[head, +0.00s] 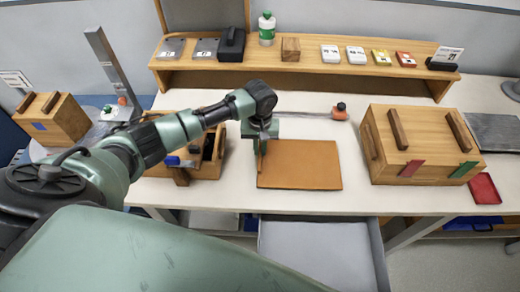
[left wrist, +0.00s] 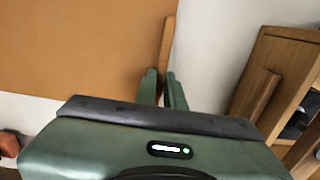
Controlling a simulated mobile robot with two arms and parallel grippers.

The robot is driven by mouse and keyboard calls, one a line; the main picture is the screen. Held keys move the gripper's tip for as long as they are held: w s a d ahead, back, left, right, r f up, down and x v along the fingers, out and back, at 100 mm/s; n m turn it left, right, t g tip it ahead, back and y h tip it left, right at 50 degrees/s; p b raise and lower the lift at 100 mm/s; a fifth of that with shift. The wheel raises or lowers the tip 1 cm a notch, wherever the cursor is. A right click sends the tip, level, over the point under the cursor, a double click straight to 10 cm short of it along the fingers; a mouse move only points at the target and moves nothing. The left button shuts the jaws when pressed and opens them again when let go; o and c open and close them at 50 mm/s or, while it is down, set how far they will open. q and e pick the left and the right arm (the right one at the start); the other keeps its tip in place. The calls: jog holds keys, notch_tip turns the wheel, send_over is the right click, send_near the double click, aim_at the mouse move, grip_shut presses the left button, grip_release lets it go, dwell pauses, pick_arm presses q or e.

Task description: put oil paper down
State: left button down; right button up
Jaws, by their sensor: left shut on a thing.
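My left gripper (head: 263,134) is at the back left corner of a flat orange-brown sheet (head: 305,165) on the white table. It is shut on a thin brown piece (left wrist: 167,45), seen nearly edge-on between the fingertips (left wrist: 161,76) in the left wrist view. The piece looks upright, at the sheet's left edge in the head view. I cannot tell whether it touches the sheet or the table, or which of the two is the oil paper. The sheet also fills the upper left of the wrist view (left wrist: 75,50). My right gripper is not in view.
An open wooden box (head: 207,165) stands left of the sheet, and a closed wooden box (head: 420,145) stands right of it. A wooden shelf (head: 300,68) with small items runs along the back. An open grey drawer (head: 315,250) is below the front edge.

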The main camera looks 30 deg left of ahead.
pick_arm(q)
jog(key=shift+f, duration=0.75)
jog(key=shift+f, duration=0.15)
jog(key=c, duration=1.5)
grip_release()
notch_tip(320, 180, up, 12)
jog(key=b, duration=0.1)
jog(key=shift+r, duration=0.2)
